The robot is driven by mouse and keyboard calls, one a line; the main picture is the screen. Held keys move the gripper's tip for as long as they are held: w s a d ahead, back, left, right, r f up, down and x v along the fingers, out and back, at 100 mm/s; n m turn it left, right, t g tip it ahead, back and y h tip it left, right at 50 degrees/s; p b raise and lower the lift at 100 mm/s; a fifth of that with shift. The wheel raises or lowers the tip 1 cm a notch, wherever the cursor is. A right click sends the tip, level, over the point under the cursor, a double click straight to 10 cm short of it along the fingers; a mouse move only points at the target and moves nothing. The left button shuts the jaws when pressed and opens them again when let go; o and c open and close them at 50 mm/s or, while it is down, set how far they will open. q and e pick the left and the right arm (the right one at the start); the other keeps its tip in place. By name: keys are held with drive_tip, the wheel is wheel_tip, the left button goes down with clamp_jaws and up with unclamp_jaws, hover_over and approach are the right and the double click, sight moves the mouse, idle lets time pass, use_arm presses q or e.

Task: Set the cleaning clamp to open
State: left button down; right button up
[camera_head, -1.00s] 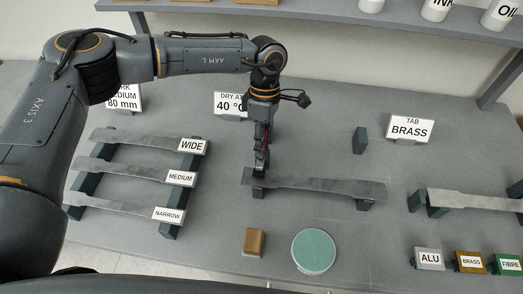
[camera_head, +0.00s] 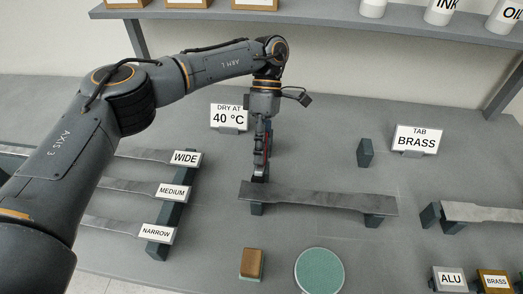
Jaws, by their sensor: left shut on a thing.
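A grey metal strip (camera_head: 320,198) lies across two dark supports in the middle of the bench. My left gripper (camera_head: 261,170) points down at the strip's left end. Its fingers are shut on a small dark part there, which I take to be the cleaning clamp; the fingers hide most of it, so its setting cannot be read. A separate dark block (camera_head: 365,153) stands behind the strip, to the right. My right gripper is not in view.
Strips labelled WIDE (camera_head: 185,158), MEDIUM (camera_head: 172,192) and NARROW (camera_head: 157,233) lie on a rack at left. A brown block (camera_head: 251,263) and green round pad (camera_head: 320,271) are in front. Another strip (camera_head: 485,212) is at right. A shelf (camera_head: 330,14) spans the back.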

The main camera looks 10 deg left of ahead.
use_arm(q)
drive_tip(key=c, duration=1.3)
unclamp_jaws()
drive_tip(key=shift+o, duration=0.2)
drive_tip(key=v, duration=0.7)
drive_tip(key=shift+w+r, duration=0.2)
drive_tip(key=shift+r, duration=0.05)
drive_tip(key=shift+c, duration=0.4)
